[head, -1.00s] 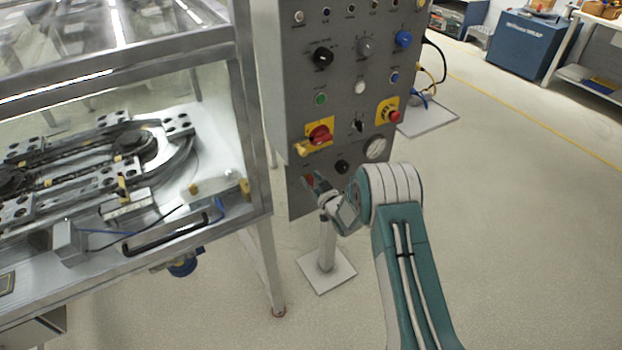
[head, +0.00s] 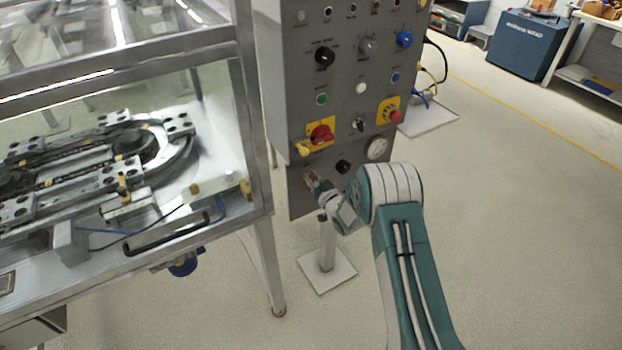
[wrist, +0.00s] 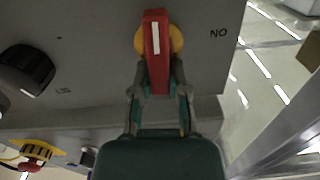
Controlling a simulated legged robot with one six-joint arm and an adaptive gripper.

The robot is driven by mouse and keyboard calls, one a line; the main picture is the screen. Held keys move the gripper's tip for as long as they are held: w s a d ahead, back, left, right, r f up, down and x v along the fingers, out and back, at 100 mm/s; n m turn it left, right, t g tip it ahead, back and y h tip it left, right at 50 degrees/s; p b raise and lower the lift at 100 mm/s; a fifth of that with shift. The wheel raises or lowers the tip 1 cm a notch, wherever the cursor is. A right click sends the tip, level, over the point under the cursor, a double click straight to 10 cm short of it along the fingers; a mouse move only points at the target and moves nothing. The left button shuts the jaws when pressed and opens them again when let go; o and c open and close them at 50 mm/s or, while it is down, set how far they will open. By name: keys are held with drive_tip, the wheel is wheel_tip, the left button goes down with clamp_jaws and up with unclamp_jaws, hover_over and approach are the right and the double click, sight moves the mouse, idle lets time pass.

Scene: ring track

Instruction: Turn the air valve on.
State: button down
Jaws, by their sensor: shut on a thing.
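The air valve has a red handle (wrist: 156,50) with a white stripe and a round brass-coloured body (wrist: 176,40) behind it. In the wrist view the handle stands upright in the picture, and the fingers of my gripper (wrist: 158,88) are shut on it from both sides. In the head view my gripper (head: 313,183) is at the lower left of the grey control panel (head: 345,110), and the valve there is small and mostly hidden by the fingers. The letters "NO" show on the panel right of the handle in the wrist view.
A black knob (head: 342,167) sits just right of the valve; it also shows in the wrist view (wrist: 25,70). Above are a red rotary switch (head: 321,134) and a red emergency button (head: 394,115). A glass-walled machine (head: 200,235) stands left.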

drive_tip(key=m, duration=0.4)
drive_tip(key=shift+w+d+f, duration=0.1)
drive_tip(key=shift+w+d, duration=0.1)
drive_tip(key=shift+d, duration=0.2)
drive_tip(key=shift+w+d+f+m, duration=0.2)
drive_tip(key=shift+f+m, duration=0.2)
drive_tip(key=shift+m, duration=1.75)
drive_tip(key=shift+w+d+f+m, duration=0.1)
drive_tip(key=shift+d+f+m, duration=0.25)
drive_tip(key=shift+m, duration=1.75)
drive_tip(key=shift+w+d+f+m, duration=0.1)
drive_tip(key=shift+f+m, duration=0.35)
drive_tip(key=shift+m, duration=1.7)
drive_tip(key=c, duration=0.6)
unclamp_jaws()
drive_tip(key=shift+d, duration=0.1)
